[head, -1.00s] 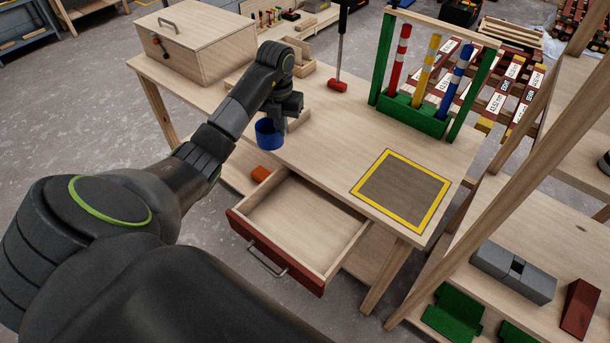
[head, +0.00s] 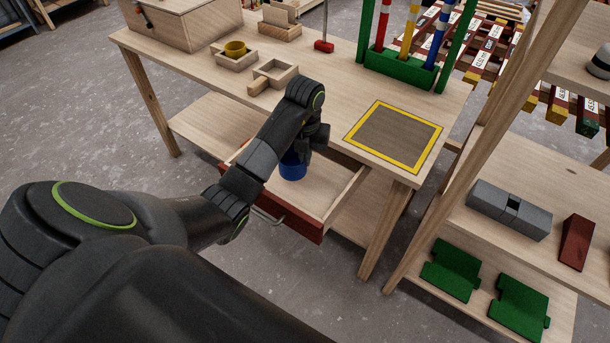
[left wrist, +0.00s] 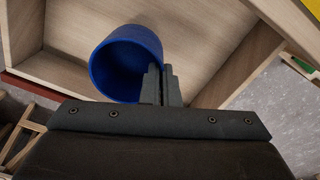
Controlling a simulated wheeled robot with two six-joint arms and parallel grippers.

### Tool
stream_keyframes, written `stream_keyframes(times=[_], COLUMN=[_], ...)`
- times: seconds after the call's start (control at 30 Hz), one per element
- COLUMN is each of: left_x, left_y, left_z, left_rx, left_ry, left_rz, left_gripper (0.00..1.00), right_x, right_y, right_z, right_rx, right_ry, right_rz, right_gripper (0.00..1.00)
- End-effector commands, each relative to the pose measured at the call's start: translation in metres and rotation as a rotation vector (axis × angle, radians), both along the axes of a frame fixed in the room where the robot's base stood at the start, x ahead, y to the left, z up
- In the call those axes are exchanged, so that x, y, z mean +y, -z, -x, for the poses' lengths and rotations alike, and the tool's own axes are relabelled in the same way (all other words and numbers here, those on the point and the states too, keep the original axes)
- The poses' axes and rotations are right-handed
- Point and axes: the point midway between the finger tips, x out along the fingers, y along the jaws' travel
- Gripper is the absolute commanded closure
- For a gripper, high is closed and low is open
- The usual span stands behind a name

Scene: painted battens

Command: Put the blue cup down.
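The blue cup (head: 293,167) is over or in the open drawer (head: 343,196) below the tabletop. My left gripper (head: 308,150) is at its rim, on the right side. In the left wrist view the cup (left wrist: 112,62) shows its open mouth, and the two fingertips (left wrist: 162,85) are close together with the cup's wall between them. The drawer's pale floor (left wrist: 190,30) lies behind the cup. I cannot tell whether the cup's base touches that floor. My left arm hides part of the drawer. My right gripper is not in view.
On the tabletop are a yellow cup (head: 235,48) in a wooden holder, an empty wooden holder (head: 275,72), a yellow-bordered dark square (head: 393,137) and a green rack (head: 400,70) of striped battens. A wooden shelf unit (head: 455,160) stands close on the right.

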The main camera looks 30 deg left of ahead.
Motion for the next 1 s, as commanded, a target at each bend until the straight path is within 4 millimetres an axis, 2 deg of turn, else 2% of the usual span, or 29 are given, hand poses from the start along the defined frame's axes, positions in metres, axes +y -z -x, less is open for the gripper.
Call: stream_keyframes(times=[0.2, 0.33, 0.77, 0.97, 1.0], left_x=[0.000, 0.000, 0.000, 0.000, 0.000], left_y=[0.033, 0.046, 0.056, 0.054, 0.054], left_z=[0.000, 0.000, 0.000, 0.000, 0.000], left_rx=[0.002, 0.004, 0.000, 0.000, 0.000], left_ry=[-0.001, 0.000, 0.000, 0.000, 0.000], left_rz=[0.001, 0.001, 0.000, 0.000, 0.000], left_gripper=[1.00, 1.00, 1.00, 0.77, 0.77], right_x=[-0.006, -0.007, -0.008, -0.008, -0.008], right_y=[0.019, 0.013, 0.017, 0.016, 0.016], right_z=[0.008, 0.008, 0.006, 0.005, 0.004], right_rx=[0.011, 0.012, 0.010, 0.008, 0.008], right_ry=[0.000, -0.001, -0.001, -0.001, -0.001], right_rz=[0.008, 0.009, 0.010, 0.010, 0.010], right_gripper=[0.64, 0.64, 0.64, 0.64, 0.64])
